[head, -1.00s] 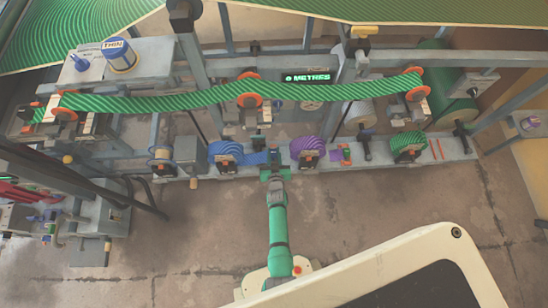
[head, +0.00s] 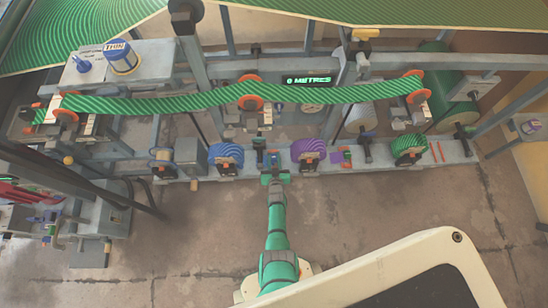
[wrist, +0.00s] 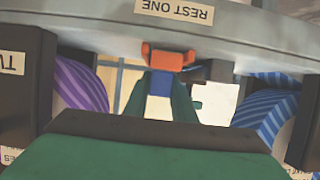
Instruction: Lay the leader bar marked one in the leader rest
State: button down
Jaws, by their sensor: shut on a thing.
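My gripper (head: 274,174) is at the bench's front edge, between the blue roll (head: 226,156) and the purple roll (head: 309,149). In the wrist view my green fingers (wrist: 170,98) are closed around a small piece with an orange forked end (wrist: 168,58) and a blue part (wrist: 159,82), which I take for the leader bar. Its number is not readable. A plate reading "REST ONE" (wrist: 173,11) lies just beyond it, upside down in the picture. The leader rest itself is mostly hidden by my gripper, so I cannot tell whether the bar touches it.
The blue roll (wrist: 268,104) is close on the right in the wrist view and the purple roll (wrist: 78,86) on the left, both with dark holders. A green striped web (head: 190,104) runs above the bench. The floor in front is clear.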

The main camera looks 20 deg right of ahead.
jog(key=c, duration=1.4)
grip_release()
jog(key=v, duration=1)
jog(key=shift+s+r, duration=0.2)
jog(key=shift+s, duration=0.15)
jog(key=shift+a, duration=0.1)
